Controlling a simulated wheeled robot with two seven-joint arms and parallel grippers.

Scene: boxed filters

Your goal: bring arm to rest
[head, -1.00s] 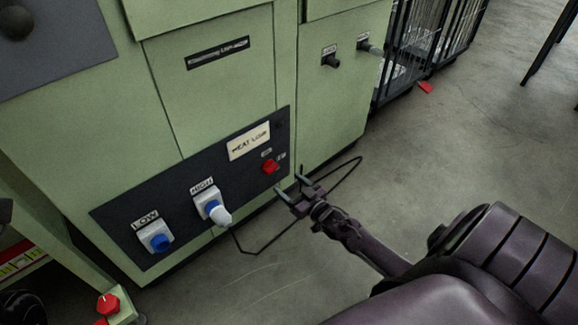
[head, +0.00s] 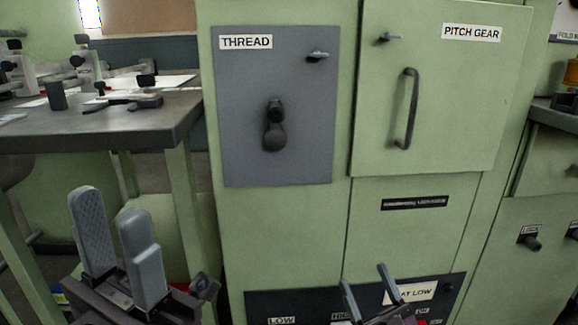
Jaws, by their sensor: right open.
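My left gripper (head: 110,203) is at the lower left, its two grey fingers pointing up and standing apart with nothing between them. My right gripper (head: 366,274) is at the bottom, right of centre. Its two thin dark fingers are spread and empty, in front of the machine's lower dark panel (head: 290,299). The bottom edge cuts off both wrists. The HEAT LOW label (head: 412,292) is partly hidden behind a right finger. The LOW and HIGH sockets are out of view below.
The green machine has a grey THREAD panel (head: 240,120) with a black knob (head: 273,128), and a PITCH GEAR door (head: 450,100) with a handle (head: 409,110). A dark workbench (head: 100,138) with tools stands at the left. Another cabinet with black knobs stands at the right.

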